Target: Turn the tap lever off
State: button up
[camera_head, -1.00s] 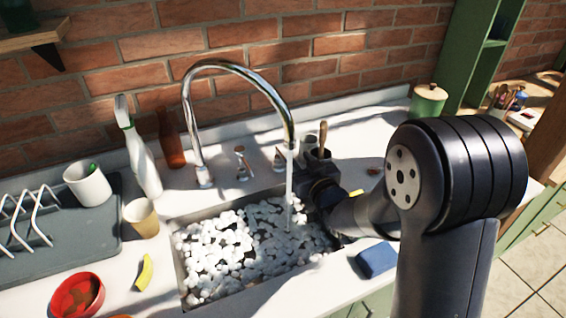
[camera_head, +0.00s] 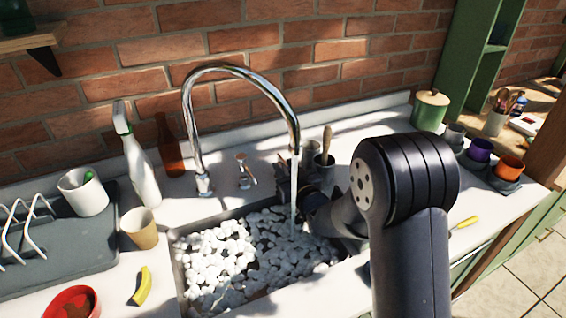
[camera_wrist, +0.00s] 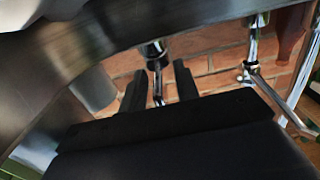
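Water runs from the chrome tap (camera_head: 190,110) into the sink. A small chrome lever (camera_head: 243,172) stands right of the spout's base. My gripper (camera_head: 285,178) is behind the water stream at the back right of the sink, partly hidden by the stream and my arm. In the wrist view, seemingly upside down, its two black fingers (camera_wrist: 160,88) are apart, with a slim chrome lever (camera_wrist: 157,86) on a dark base showing between them. Contact cannot be told. Another chrome fitting (camera_wrist: 251,62) shows to the right there.
The sink (camera_head: 178,262) is full of white foam. A pot with utensils (camera_head: 324,170) stands close behind my gripper. A spray bottle (camera_head: 140,165), a brown bottle (camera_head: 170,148) and a beige cup (camera_head: 140,228) stand left. Coloured cups (camera_head: 479,152) stand right.

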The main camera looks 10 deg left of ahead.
jog(key=shift+x, duration=0.9)
jog(key=c, duration=0.6)
